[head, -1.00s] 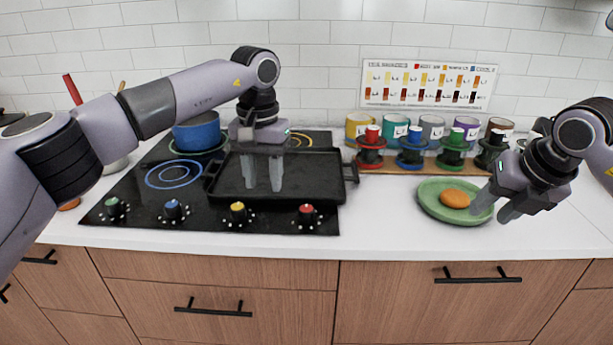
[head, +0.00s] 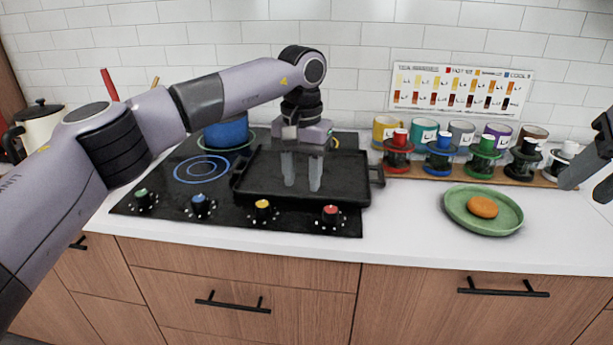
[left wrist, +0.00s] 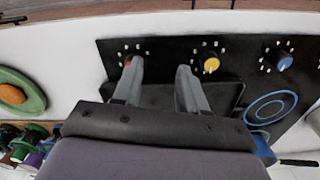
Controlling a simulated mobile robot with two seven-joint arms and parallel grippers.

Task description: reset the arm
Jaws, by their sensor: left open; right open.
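My left gripper (head: 302,172) is open and empty above the black griddle pan (head: 345,190) on the cooktop. Its two fingers point down and stand apart; they also show in the left wrist view (left wrist: 158,85) with nothing between them. My right gripper (head: 585,180) is at the right edge of the head view, partly cut off. Its fingers are open and empty, to the right of the green plate (head: 455,212). An orange-brown round patty (head: 483,207) lies on that plate.
The black cooktop (head: 185,215) carries several coloured knobs along its front. A blue pot (head: 226,132) stands behind the pan. Coloured mugs (head: 424,131) and shakers (head: 439,155) line the back wall. The white counter (head: 405,240) is clear between cooktop and plate.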

